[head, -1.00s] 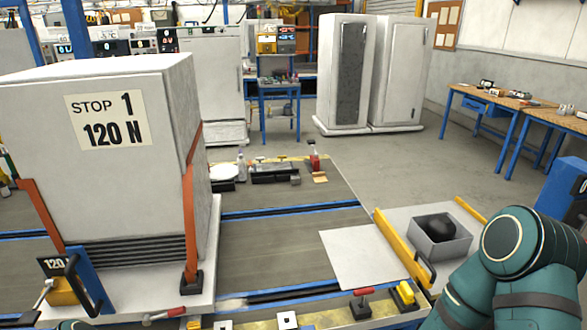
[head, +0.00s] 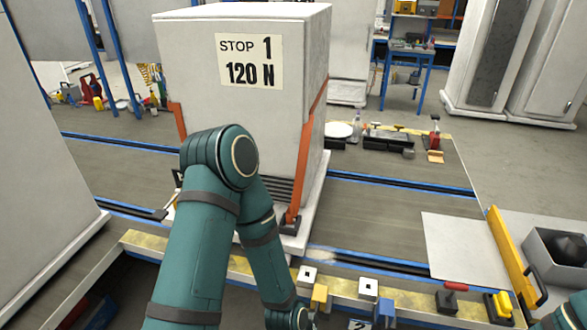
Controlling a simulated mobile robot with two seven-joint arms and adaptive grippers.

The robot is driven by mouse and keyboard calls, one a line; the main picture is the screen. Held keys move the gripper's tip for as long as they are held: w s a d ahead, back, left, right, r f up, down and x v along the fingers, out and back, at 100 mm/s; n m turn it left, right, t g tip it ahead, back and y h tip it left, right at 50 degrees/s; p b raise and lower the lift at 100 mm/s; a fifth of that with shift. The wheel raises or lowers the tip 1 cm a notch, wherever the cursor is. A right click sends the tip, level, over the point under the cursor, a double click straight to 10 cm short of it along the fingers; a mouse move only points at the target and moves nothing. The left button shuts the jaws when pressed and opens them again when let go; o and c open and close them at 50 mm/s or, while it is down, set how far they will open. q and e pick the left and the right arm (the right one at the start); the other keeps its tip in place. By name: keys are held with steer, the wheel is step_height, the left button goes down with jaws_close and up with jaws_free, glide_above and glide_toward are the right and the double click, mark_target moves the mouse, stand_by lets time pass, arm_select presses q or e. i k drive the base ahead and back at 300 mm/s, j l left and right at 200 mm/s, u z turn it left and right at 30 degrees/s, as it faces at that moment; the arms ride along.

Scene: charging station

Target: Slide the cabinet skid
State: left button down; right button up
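The white cabinet (head: 280,70) labelled "STOP 1 120 N" stands upright on its white skid (head: 319,185), with orange straps at its corners. The skid rests on the grey track deck (head: 385,205) with blue rails. My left arm rises in front of the cabinet, and its bent elbow hides the cabinet's lower left front and part of the skid. Its forearm runs down to the bottom edge, where the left gripper is out of view. Only a small teal piece of my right arm shows at the lower right corner; its gripper is out of view.
A yellow front ledge (head: 245,268) carries white square blocks, a red-handled clamp (head: 452,297) and yellow pieces. A pale plate (head: 463,250) and yellow bar (head: 512,255) lie at the right. Another white cabinet (head: 40,160) stands at the left. The deck right of the skid is mostly clear.

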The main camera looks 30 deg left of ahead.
mark_target(262, 68)
steer(key=j+u, duration=0.1)
steer(key=u, duration=0.8)
steer(key=i+u, duration=0.1)
steer(key=u, duration=0.35)
